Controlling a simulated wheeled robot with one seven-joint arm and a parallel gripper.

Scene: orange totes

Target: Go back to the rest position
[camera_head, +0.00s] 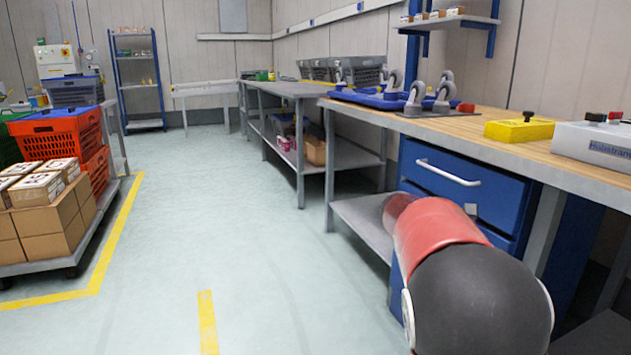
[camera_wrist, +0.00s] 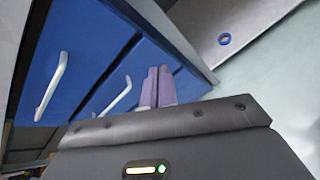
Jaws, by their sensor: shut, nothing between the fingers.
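My gripper (camera_wrist: 158,87) shows in the wrist view, with its two purple-grey fingers together and nothing between them. It points past the blue drawer cabinet (camera_wrist: 88,62), whose white handles are at the left of that view. In the head view my red and black arm fills the lower right, in front of the blue drawer cabinet (camera_head: 465,190) under the workbench. My gripper is not visible in the head view.
The wooden workbench (camera_head: 470,128) holds a yellow box (camera_head: 516,130) and a blue tray (camera_head: 370,98) with casters near it. A cart with cartons (camera_head: 45,215) and orange totes (camera_head: 60,137) stands at the left. The middle floor is clear.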

